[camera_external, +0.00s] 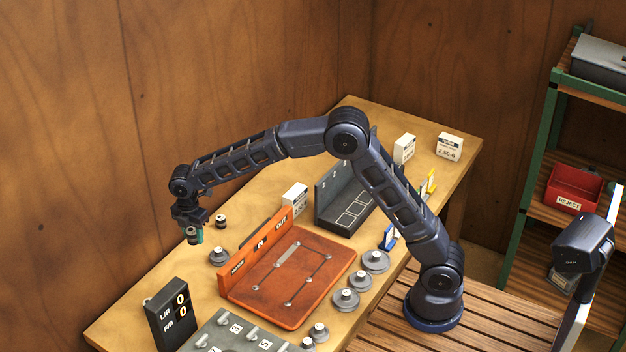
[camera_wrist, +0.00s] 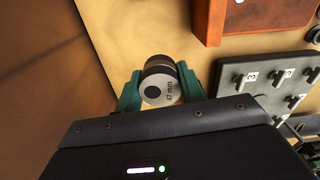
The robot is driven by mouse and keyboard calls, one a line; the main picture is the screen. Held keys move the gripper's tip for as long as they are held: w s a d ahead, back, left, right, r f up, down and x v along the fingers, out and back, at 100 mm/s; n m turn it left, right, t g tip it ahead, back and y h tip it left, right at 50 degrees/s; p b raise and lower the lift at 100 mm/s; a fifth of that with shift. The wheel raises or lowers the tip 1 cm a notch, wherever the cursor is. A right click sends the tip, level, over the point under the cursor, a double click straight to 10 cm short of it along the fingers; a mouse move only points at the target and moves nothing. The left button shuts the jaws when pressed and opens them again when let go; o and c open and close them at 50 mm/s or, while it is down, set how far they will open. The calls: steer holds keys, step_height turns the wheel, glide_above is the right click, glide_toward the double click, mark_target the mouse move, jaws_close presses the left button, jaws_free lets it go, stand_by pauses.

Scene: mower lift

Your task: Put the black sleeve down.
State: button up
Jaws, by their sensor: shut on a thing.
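My gripper (camera_wrist: 160,88) is shut on the black sleeve (camera_wrist: 160,68), with a green finger on each side of it. The sleeve is a short dark cylinder with a pale end face marked "47 mm" and a black centre. In the external view my gripper (camera_external: 194,236) points down near the table's left edge, with the sleeve (camera_external: 192,234) partly hidden between its fingers. I cannot tell how far the sleeve is above the wooden table (camera_external: 150,285).
An orange board (camera_external: 320,290) with an upright wall lies to the right. A black counter box (camera_external: 170,314) stands nearer. Bare table lies between.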

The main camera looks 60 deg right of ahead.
steer(key=w+d, duration=0.5)
steer(key=d, duration=0.5)
steer(key=w+d, duration=0.4)
steer(key=d, duration=0.7)
glide_above(244, 206)
steer(key=shift+n, duration=0.3)
step_height(244, 206, down, 20)
steer(key=shift+d+r, duration=0.15)
steer(key=o, duration=1.3)
